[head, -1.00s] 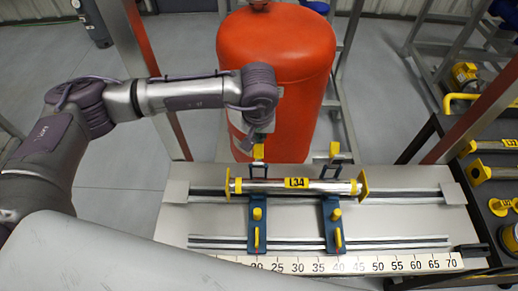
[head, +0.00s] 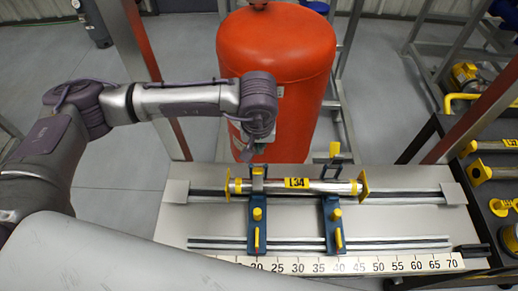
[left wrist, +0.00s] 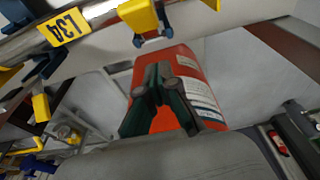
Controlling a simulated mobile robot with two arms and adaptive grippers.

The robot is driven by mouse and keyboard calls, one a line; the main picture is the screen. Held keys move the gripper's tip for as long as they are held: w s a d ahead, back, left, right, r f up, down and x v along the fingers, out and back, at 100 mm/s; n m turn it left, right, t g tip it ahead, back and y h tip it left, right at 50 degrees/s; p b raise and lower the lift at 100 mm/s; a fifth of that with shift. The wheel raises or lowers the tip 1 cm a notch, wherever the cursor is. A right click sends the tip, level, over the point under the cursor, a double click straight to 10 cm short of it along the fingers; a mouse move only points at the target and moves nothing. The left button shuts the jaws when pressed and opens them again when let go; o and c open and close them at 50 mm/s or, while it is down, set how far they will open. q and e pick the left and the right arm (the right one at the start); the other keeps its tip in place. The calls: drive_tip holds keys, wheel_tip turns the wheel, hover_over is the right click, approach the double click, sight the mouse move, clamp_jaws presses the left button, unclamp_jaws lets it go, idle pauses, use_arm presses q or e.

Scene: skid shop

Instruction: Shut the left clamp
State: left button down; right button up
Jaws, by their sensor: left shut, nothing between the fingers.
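The left clamp (head: 256,220) is a blue bracket with yellow knobs on the rail bench. A metal tube (head: 325,186) with yellow end flanges and an L34 label lies across both clamps. At the left clamp, a grey piece (head: 258,172) shows at the tube; whether it presses on the tube is unclear. A yellow block (left wrist: 138,14), probably part of this clamp, is close up in the left wrist view. My left gripper (head: 247,155) is shut and empty, just behind the left clamp; its fingers also show in the left wrist view (left wrist: 158,78). My right gripper is not in view.
The right clamp (head: 332,222) has its yellow-tipped arm raised behind the tube. A red tank (head: 280,70) stands behind the bench, close to my left arm. A scale strip (head: 340,264) runs along the front. A dark cart (head: 490,190) with yellow parts stands at the right.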

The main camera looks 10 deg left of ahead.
use_arm(q)
wheel_tip(320, 180, up, 7)
drive_tip(key=w+p, duration=0.1)
drive_tip(key=shift+p, duration=0.4)
idle(0.6)
drive_tip(key=shift+a, duration=0.1)
idle(0.3)
